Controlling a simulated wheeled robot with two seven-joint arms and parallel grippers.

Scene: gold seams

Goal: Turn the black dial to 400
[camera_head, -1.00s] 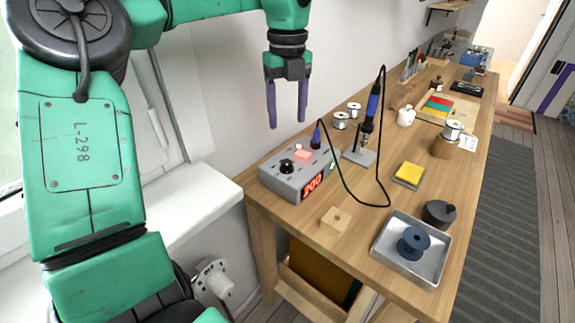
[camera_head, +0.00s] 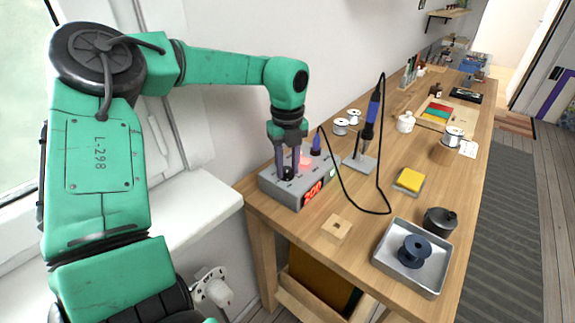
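The black dial (camera_head: 288,174) is on top of the grey soldering station (camera_head: 270,188), near its left end. The station's red display (camera_head: 313,194) seems to read 200. My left gripper (camera_head: 288,172) points straight down at the dial, with one dark finger on either side of it. The fingers are apart, and the dial shows between their tips. I cannot tell whether they touch it. The fingers hide part of the station's top. My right gripper is not in view.
A soldering iron (camera_head: 370,120) stands upright in its holder, its black cable looping right of the station. A wooden block (camera_head: 336,228), a yellow sponge (camera_head: 410,179) and a metal tray (camera_head: 409,285) with a blue spool (camera_head: 414,250) are nearby. A wall runs behind the bench.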

